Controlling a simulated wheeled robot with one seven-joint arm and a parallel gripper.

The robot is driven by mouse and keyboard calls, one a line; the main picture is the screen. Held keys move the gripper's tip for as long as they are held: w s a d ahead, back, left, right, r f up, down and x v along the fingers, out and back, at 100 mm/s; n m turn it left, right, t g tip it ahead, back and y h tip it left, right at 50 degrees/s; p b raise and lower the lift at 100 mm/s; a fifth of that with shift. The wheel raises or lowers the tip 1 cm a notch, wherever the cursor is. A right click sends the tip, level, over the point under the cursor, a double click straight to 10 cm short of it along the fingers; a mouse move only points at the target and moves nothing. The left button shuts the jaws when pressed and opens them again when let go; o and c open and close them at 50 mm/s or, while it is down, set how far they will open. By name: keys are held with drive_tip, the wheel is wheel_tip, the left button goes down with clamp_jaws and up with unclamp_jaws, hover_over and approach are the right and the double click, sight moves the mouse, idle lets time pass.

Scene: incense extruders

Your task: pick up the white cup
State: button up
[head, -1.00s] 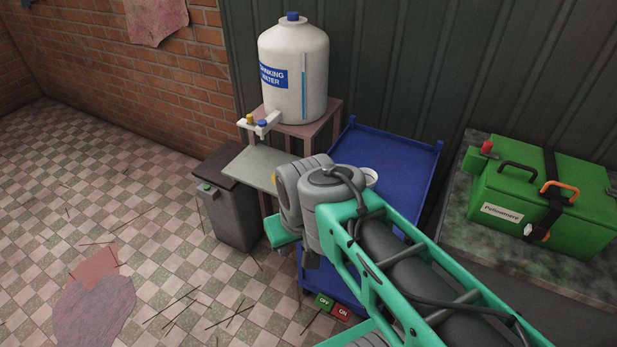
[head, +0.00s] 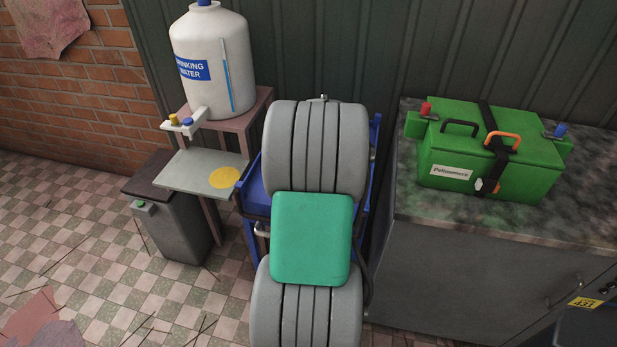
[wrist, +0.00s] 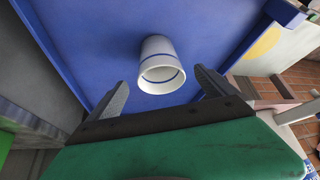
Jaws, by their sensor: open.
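The white cup (wrist: 160,64) has a blue stripe near its rim. It is on the blue surface of the cart (wrist: 80,35) in the wrist view, and its open mouth faces my gripper. My gripper (wrist: 162,80) is open, with one grey finger to the left of the cup and the other to the right. The fingers do not appear to touch the cup. In the head view my arm hides the cup and most of the blue cart (head: 253,190).
A white drinking water tank (head: 212,60) stands on a pinkish stand left of the cart. A grey shelf with a yellow disc (head: 224,177) and a grey bin (head: 172,215) are below it. A green box (head: 490,155) sits on a counter (head: 445,225) at right.

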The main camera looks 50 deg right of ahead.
drive_tip(key=x, duration=0.8)
drive_tip(key=shift+w+d+r+p, duration=0.15)
drive_tip(key=shift+d+r+p, duration=0.05)
drive_tip(key=shift+p, duration=0.2)
drive_tip(key=shift+r, duration=0.1)
drive_tip(key=c, duration=1.7)
